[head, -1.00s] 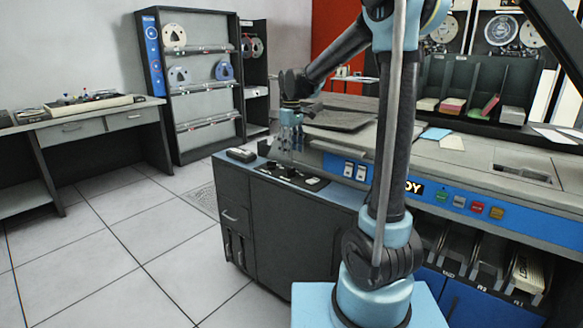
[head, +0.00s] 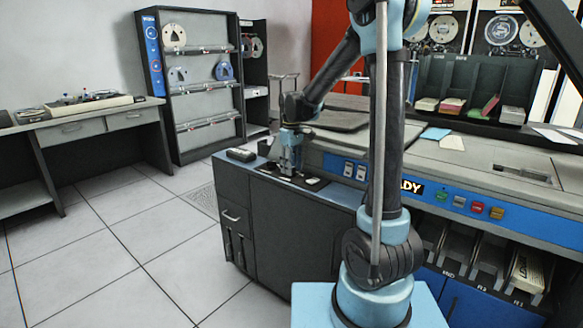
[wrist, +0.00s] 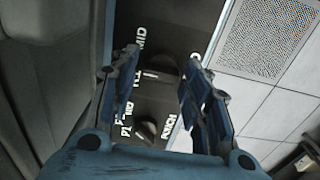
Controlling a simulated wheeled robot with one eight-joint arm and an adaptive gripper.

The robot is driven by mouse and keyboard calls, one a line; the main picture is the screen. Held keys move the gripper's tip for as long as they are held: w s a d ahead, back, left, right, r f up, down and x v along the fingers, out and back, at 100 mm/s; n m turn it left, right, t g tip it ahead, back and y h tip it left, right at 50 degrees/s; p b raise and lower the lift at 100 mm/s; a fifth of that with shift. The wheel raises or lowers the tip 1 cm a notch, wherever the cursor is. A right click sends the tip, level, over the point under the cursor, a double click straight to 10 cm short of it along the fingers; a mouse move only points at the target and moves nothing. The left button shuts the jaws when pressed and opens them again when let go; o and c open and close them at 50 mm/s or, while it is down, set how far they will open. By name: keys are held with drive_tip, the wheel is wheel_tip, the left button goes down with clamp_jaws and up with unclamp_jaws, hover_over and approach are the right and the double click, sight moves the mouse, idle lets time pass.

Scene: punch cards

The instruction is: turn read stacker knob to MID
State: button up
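The black knob panel (head: 312,183) is on top of the dark cabinet at the left end of the card machine. My gripper (head: 290,168) points down, low over this panel, hiding part of it. In the wrist view my gripper (wrist: 160,88) is open, with one finger on each side of a dark round knob (wrist: 164,66); I cannot tell whether they touch it. White lettering including "MID" is beside this knob. A second knob (wrist: 147,131) is lower, near the word "PUNCH". No word "READ" is legible, and the upper knob's pointer direction is unclear.
A dark block (head: 241,154) sits at the cabinet's left edge. Card bins (head: 480,262) are below at right. Tiled floor (head: 120,245) is clear at left.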

drive_tip(key=c, duration=0.5)
drive_tip(key=shift+m, duration=0.3)
drive_tip(key=m, duration=0.4)
drive_tip(key=shift+w+m, duration=0.1)
drive_tip(key=shift+m, duration=2)
drive_tip(key=o, duration=1)
drive_tip(key=shift+o, duration=0.2)
